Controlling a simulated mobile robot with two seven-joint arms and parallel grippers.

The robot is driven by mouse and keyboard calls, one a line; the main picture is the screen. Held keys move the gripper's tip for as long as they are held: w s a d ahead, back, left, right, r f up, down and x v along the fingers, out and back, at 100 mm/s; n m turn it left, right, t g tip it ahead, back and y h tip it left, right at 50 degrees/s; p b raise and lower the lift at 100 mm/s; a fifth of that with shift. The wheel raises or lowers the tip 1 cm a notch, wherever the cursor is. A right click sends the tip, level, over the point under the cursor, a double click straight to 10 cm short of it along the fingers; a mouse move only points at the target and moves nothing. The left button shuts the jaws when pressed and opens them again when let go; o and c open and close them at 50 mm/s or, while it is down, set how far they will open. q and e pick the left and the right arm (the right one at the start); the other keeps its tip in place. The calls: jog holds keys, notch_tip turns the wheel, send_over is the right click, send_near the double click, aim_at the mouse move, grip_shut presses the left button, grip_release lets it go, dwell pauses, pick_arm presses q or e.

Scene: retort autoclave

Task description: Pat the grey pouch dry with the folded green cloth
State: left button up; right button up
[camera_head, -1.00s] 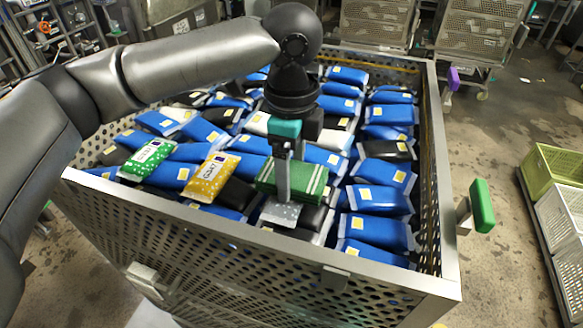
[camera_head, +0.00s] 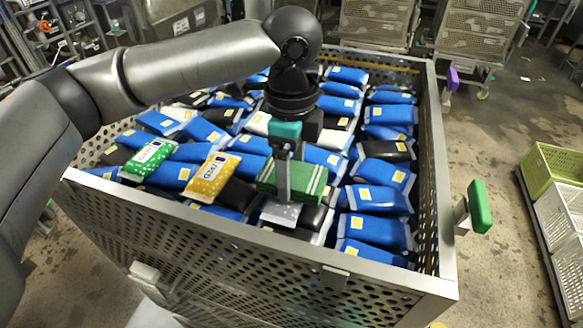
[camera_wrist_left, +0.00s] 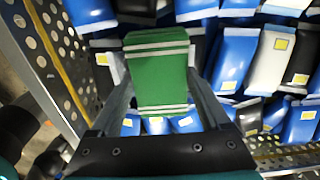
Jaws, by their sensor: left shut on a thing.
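The folded green cloth (camera_head: 304,178) has white stripes near its edge and sits in the jaws of my left gripper (camera_head: 285,190). In the left wrist view the green cloth (camera_wrist_left: 158,75) is between the two fingers of the left gripper (camera_wrist_left: 157,105), which is shut on it. The grey pouch (camera_head: 281,213) lies on the pile just below the cloth, with only its near part showing. The cloth and gripper cover the rest of it. Whether the cloth touches the pouch I cannot tell. My right gripper is not in view.
The perforated metal crate (camera_head: 250,242) is filled with blue, black and white pouches. A green pouch (camera_head: 149,159) and a yellow pouch (camera_head: 211,177) lie left of the cloth. The crate's walls stand around the pile. A green handle (camera_head: 480,206) sticks out at right.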

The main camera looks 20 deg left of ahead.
pick_arm(q)
jog(key=shift+s+f+p, duration=0.15)
jog(key=shift+f+p, duration=0.1)
jog(key=shift+p, duration=0.05)
dwell(1.3)
notch_tip(320, 180, up, 3)
jog(key=p, duration=0.3)
jog(key=shift+f, duration=0.1)
jog(key=shift+w+r, duration=0.2)
jog(key=shift+r, duration=2.1)
jog(key=shift+s+f, duration=0.1)
